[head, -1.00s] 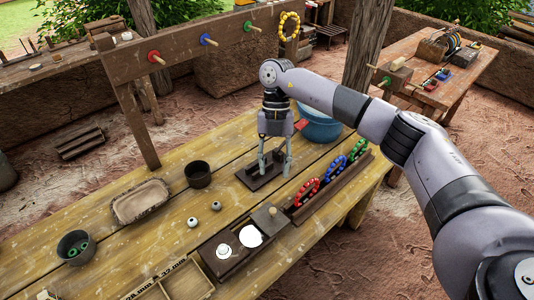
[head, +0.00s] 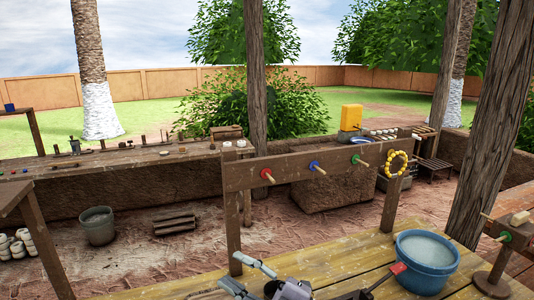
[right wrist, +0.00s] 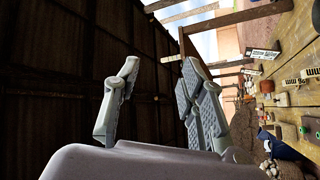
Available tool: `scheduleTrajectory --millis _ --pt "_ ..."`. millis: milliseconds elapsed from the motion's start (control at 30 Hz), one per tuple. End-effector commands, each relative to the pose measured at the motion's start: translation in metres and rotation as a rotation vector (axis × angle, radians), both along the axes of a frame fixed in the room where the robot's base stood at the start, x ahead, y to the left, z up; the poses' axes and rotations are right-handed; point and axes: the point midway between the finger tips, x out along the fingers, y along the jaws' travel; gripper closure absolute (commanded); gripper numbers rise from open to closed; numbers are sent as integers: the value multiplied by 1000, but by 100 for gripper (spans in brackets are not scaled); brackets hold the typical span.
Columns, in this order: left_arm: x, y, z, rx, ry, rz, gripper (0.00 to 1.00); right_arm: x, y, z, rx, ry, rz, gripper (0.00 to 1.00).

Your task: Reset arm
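My right gripper (head: 232,270) shows at the bottom edge of the head view, above the wooden table (head: 340,268), with its fingers pointing left and up. Its two fingers are spread apart with nothing between them. In the right wrist view the same gripper (right wrist: 160,68) is open and empty, with a dark slatted roof behind it. Most of my right arm lies below the head picture. My left gripper and arm are not in view.
A wooden rack (head: 300,166) with red, blue and green pegs stands at the table's back, a yellow bead ring (head: 396,164) hanging at its right end. A blue bucket (head: 424,264) stands on the table at right. A wooden post (head: 498,130) rises behind.

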Motion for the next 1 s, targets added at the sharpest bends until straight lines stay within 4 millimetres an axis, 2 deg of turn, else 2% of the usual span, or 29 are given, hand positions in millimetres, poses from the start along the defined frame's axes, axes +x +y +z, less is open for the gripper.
scheduleTrajectory --millis 67,167,267,367,467,500,633,800,1000 --pt "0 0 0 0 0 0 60 12 -26 3 122 102 -169 62" --pt "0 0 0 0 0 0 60 25 -68 -9 230 253 -382 62" --pt "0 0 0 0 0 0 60 27 -114 -40 293 435 -590 62" --pt "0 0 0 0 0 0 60 15 -158 -85 312 643 -781 62" --pt "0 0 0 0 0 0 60 -16 -196 -136 291 873 -946 62" --pt "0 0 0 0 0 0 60 -34 -209 -156 271 969 -1002 62" --pt "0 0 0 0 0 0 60 -95 -236 -208 184 1242 -1129 62" --pt "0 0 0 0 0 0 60 -162 -251 -244 74 1487 -1197 62" --pt "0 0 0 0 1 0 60 -231 -257 -263 -48 1708 -1222 62"
